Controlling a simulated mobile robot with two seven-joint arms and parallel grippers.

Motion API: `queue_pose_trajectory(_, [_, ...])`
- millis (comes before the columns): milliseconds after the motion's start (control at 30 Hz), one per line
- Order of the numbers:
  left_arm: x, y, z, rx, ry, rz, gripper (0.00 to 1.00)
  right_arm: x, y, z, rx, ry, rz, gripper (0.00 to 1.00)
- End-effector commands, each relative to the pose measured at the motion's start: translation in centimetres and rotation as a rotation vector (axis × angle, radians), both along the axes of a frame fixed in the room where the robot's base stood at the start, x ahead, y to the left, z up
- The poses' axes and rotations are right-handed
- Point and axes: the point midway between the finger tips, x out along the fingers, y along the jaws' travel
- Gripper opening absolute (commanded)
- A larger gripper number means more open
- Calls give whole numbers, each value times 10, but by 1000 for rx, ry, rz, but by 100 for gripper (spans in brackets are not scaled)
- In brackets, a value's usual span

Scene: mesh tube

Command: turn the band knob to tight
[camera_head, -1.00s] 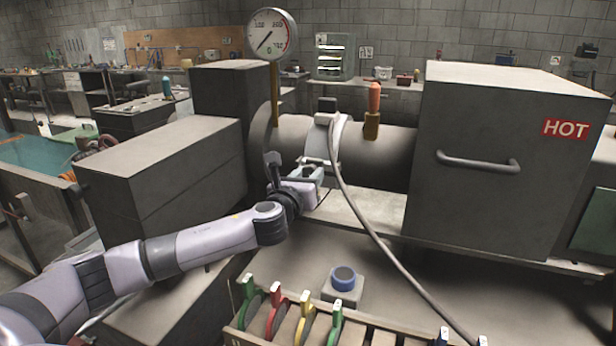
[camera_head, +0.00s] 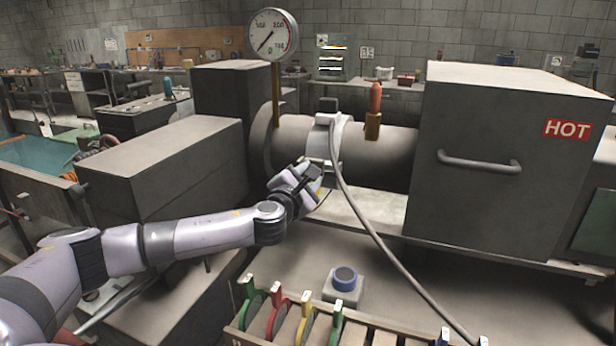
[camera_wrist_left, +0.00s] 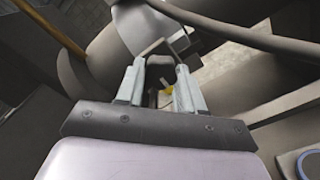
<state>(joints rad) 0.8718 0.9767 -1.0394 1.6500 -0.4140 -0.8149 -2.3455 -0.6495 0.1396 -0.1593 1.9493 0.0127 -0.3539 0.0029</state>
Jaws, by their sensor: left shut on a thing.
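A pale band (camera_head: 318,143) wraps the grey tube (camera_head: 384,152), with a clamp block on top and a cable running down from it. My left gripper (camera_head: 314,172) is at the band's lower front. In the left wrist view my left gripper (camera_wrist_left: 164,66) has its two pale fingers on either side of a small dark part with a yellow mark (camera_wrist_left: 167,91), apparently the band knob. It is shut on this part, which is mostly hidden by the fingers. The band also shows above the fingertips in the wrist view (camera_wrist_left: 145,28). My right gripper is not in view.
A dial gauge (camera_head: 272,34) stands behind the tube. An orange-topped fitting (camera_head: 374,110) is on the tube. A large box marked HOT (camera_head: 470,200) is at right. A blue button (camera_head: 344,279) and a rack of coloured-handled pieces (camera_head: 240,335) are in front.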

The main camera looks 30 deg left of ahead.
Motion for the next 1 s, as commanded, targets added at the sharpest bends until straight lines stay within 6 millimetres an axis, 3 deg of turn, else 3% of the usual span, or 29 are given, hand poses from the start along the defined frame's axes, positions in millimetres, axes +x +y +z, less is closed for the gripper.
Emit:
queue_pose_trajectory(600, [1,3,7,572,127,8,6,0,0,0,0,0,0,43])
queue_pose_trajectory(1000, [1,3,9,819,188,9,6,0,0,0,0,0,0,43])
